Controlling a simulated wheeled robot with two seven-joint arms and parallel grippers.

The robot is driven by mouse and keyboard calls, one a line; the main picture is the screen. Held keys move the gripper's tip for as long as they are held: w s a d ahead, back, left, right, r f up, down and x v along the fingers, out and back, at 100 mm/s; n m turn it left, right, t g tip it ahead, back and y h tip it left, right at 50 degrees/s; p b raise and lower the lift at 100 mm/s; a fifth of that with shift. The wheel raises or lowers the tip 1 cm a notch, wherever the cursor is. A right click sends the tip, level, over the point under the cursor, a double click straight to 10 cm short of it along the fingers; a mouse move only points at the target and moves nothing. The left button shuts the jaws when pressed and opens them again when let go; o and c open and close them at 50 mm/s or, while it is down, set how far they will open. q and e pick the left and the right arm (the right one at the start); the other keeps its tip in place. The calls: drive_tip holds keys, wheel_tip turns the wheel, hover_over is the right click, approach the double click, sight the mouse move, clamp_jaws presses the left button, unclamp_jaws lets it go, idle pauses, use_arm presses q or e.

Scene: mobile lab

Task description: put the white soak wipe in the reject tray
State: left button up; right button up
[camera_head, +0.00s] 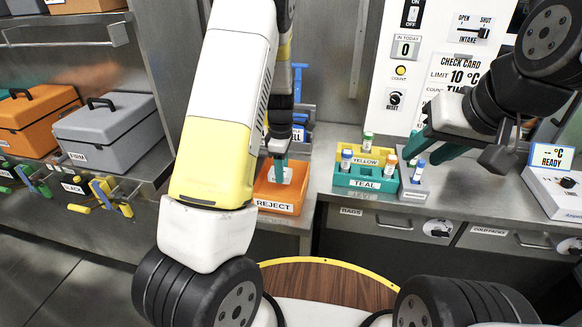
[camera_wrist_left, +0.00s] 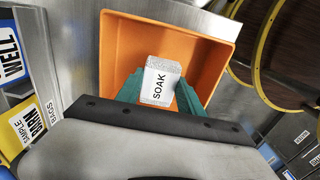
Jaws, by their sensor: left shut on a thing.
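The white soak wipe (camera_wrist_left: 160,82), a small speckled white block labelled SOAK, sits between the teal fingers of my left gripper (camera_wrist_left: 160,95) in the left wrist view. The gripper is shut on it. The orange reject tray (camera_wrist_left: 205,48) lies directly behind it there. In the head view, my left gripper (camera_head: 279,165) points down into the reject tray (camera_head: 264,190), with part of the white wipe (camera_head: 287,175) showing beside the fingers. I cannot tell whether the wipe touches the tray floor. My right gripper (camera_head: 435,150) is empty, its teal fingers apart, above the bench at right.
A teal and yellow vial rack (camera_head: 370,181) stands right of the tray, with a small grey holder (camera_head: 414,188) beside it. A READY instrument (camera_head: 555,190) is at far right. Orange and grey boxes (camera_head: 112,132) fill the left bench.

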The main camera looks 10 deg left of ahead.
use_arm(q)
drive_tip(key=shift+f, duration=2.5)
drive_tip(key=shift+f, duration=0.1)
drive_tip(key=o, duration=1.3)
wheel_tip(320, 180, up, 12)
drive_tip(key=shift+f, duration=0.1)
drive_tip(key=s+d+r+m+t+h, duration=0.1)
drive_tip(key=s+r+m+t+h, duration=0.25)
drive_tip(key=s+r+m, duration=1.1)
drive_tip(key=s+r+m+t+y, duration=0.1)
drive_tip(key=s+r+m+t, duration=0.1)
drive_tip(key=s+r, duration=0.4)
drive_tip(key=shift+s+d+r+m+t, duration=0.25)
drive_tip(key=shift+s+m, duration=0.6)
drive_tip(key=shift+s, duration=1.35)
